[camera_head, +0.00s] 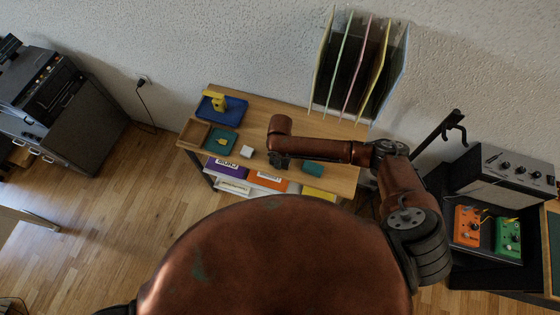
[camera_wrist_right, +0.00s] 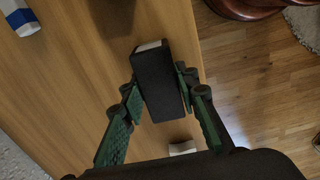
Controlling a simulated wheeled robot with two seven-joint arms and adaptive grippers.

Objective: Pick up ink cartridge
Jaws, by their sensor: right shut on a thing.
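The ink cartridge (camera_wrist_right: 158,82), a dark block with a pale end, sits between the green-padded fingers of my right gripper (camera_wrist_right: 158,95) in the right wrist view. The gripper is shut on it, with the fingers on its two long sides. The wooden top lies below; I cannot tell whether the cartridge touches it. In the head view my right gripper (camera_head: 279,161) is over the wooden shelf top (camera_head: 335,128), and the cartridge cannot be made out there. My left gripper is not in view.
A blue tray (camera_head: 232,106) with a yellow item, a teal tray (camera_head: 221,141) and a small white block (camera_head: 247,152) are on the shelf top. A teal item (camera_head: 313,169) lies right of the gripper. Upright panels (camera_head: 358,70) stand at the back. A blue-and-white object (camera_wrist_right: 20,17) is nearby.

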